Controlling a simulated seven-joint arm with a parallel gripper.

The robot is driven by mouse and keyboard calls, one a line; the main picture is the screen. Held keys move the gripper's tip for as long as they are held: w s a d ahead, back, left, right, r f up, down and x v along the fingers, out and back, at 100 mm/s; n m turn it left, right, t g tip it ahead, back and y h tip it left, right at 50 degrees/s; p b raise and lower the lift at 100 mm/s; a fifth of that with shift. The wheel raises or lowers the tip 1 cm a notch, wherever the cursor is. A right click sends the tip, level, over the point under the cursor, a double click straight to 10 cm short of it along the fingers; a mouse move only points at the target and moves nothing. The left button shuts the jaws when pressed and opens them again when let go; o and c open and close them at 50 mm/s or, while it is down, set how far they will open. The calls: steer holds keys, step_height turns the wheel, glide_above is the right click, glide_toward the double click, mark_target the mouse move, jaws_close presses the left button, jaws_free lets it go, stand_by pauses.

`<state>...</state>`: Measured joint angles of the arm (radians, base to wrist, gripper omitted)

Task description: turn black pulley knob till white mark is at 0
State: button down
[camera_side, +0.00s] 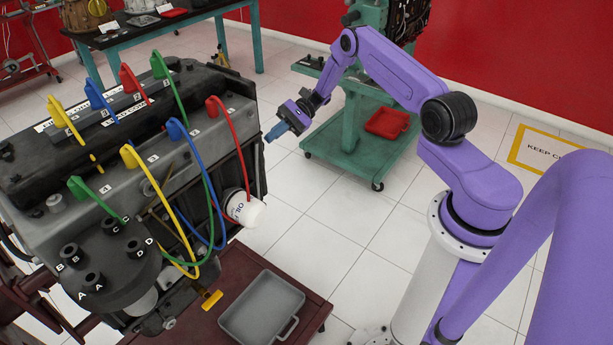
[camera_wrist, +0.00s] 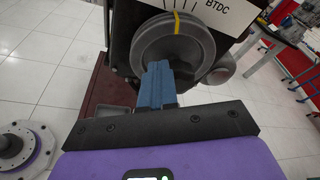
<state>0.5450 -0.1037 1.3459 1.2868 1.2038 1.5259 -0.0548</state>
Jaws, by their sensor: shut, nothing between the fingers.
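In the wrist view a dark round pulley (camera_wrist: 151,47) is mounted on the engine's end. A mark (camera_wrist: 177,22) on its upper rim looks yellow, not white. It points up toward a pale scale plate (camera_wrist: 215,12) with black lines and the letters BTDC; any 0 is out of sight. My gripper's blue fingers (camera_wrist: 158,68) are shut, in front of the pulley's lower part. A dark piece beside them may be the knob, mostly hidden; contact cannot be told. In the side view my gripper (camera_side: 272,135) is beside the engine's right end, and the pulley is hidden.
The engine (camera_side: 120,160) carries coloured leads and a white oil filter (camera_side: 246,208). A grey tray (camera_side: 262,305) sits on the dark red stand below. A green cart (camera_side: 345,150) with a red tray stands behind my arm. The tiled floor between is clear.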

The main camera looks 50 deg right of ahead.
steer(key=shift+w+a, duration=0.1)
steer(key=shift+a, duration=0.5)
steer(key=shift+w+r, duration=0.6)
steer(key=shift+w+d+r, duration=0.1)
steer(key=shift+w+d, duration=0.05)
steer(key=shift+w, duration=0.1)
steer(key=shift+w+d, duration=0.25)
steer(key=shift+w, duration=0.3)
steer(key=shift+r, duration=0.25)
steer(key=shift+w+f+v, duration=0.1)
steer(key=shift+w+v, duration=0.05)
steer(key=shift+v, duration=0.8)
steer(key=shift+w+f+v, duration=0.1)
steer(key=shift+f+v, duration=0.05)
steer(key=shift+v, duration=0.8)
steer(key=shift+w+f+v, duration=0.1)
steer(key=shift+w+v, duration=0.05)
steer(key=shift+v, duration=0.8)
steer(key=shift+d, duration=0.15)
